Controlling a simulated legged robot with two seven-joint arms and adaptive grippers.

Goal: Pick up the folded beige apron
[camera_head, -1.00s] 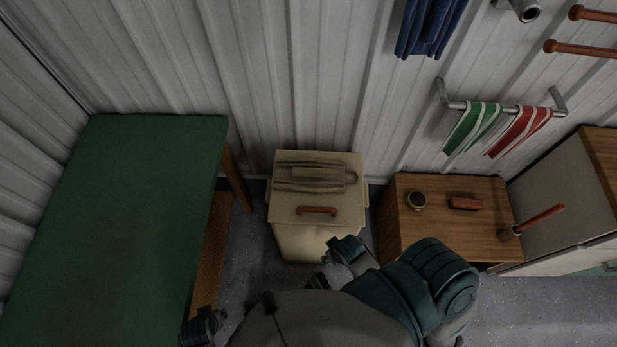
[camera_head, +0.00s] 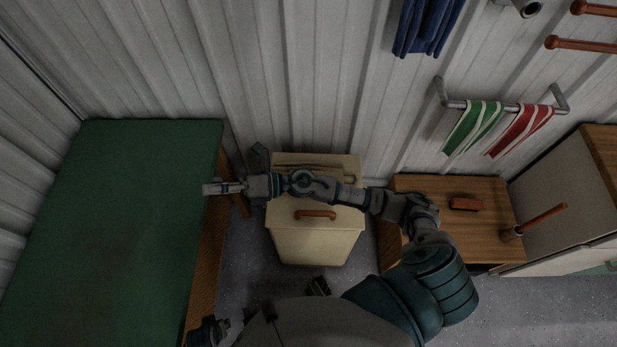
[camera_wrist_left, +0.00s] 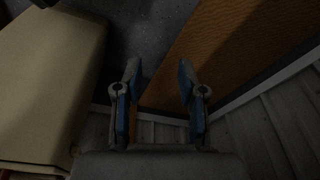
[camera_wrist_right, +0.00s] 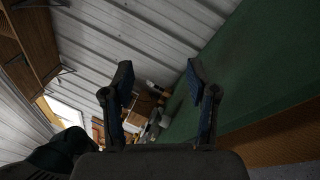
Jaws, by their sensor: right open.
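The folded beige apron (camera_head: 325,170) lies on the lid of a cream bin (camera_head: 316,240) in the head view. My right forearm crosses in front of it and hides most of it; only a strip at its back edge shows. My right gripper (camera_head: 222,188) is left of the bin, by the near right edge of the green-topped table. It is open and empty, also in the right wrist view (camera_wrist_right: 160,70). My left gripper (camera_wrist_left: 158,78) is open and empty in its wrist view, with a cream surface, likely the bin, to its left.
The green-topped table (camera_head: 120,220) stands left of the bin, with a gap between. A wooden cabinet (camera_head: 480,225) with a brush (camera_head: 465,203) stands to the right. Striped towels (camera_head: 472,128) hang on a rail behind it.

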